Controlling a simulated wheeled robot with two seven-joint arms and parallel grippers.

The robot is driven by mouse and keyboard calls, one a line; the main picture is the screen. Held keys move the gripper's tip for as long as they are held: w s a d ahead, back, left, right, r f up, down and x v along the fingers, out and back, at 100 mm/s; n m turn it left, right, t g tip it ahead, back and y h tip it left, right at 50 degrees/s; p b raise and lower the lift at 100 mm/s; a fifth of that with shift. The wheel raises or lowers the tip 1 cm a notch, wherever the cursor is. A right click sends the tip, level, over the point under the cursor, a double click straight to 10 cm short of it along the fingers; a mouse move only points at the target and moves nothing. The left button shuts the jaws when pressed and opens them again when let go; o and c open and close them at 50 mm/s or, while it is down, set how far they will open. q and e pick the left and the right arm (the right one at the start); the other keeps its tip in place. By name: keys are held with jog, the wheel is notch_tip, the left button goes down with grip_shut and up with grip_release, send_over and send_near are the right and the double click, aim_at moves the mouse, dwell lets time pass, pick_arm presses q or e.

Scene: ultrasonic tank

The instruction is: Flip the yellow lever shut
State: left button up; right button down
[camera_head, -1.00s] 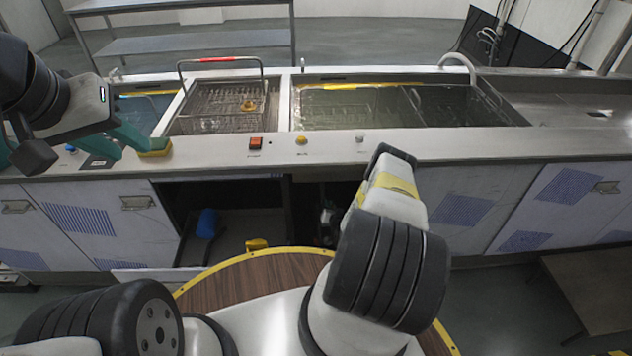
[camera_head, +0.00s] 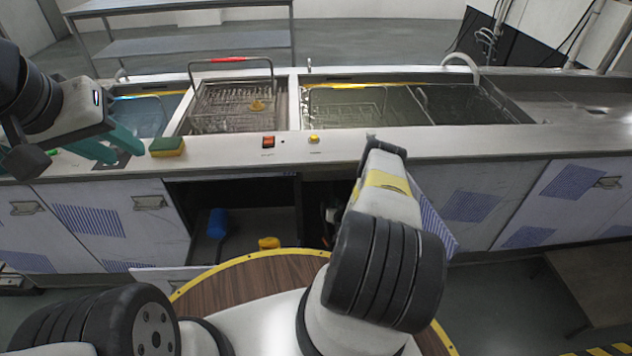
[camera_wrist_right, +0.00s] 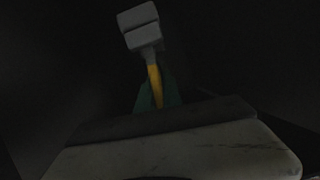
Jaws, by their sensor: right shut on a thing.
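The yellow lever (camera_wrist_right: 154,84) shows in the dark right wrist view as a narrow upright strip below a grey block (camera_wrist_right: 141,27). My right gripper (camera_wrist_right: 158,98), with dark green fingers, is shut on the lever. In the head view my right forearm reaches down towards the dark cabinet opening and hides this gripper and the lever. My left gripper (camera_head: 122,150), with teal fingers, is open and empty over the left counter, beside a yellow-green sponge (camera_head: 167,147).
The counter holds a wire basket (camera_head: 232,105) with a red handle and a liquid-filled tank (camera_head: 350,108). A red switch (camera_head: 268,142) and yellow knob (camera_head: 314,139) sit along its front. A blue object (camera_head: 217,222) and a yellow one (camera_head: 269,243) are low in the opening. An angled door panel (camera_head: 435,218) stands beside my right arm.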

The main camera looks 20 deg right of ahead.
jog(key=shift+w+a+f+n+g+h, duration=0.15)
jog(key=shift+a+n+h, duration=0.45)
jog(key=shift+n, duration=0.3)
jog(key=shift+w+a+f+n+g+h, duration=0.15)
jog(key=shift+a+n+h, duration=0.45)
jog(key=shift+n, duration=0.3)
jog(key=c, duration=1.5)
grip_release()
jog(key=shift+r, duration=0.1)
jog(key=v, duration=0.8)
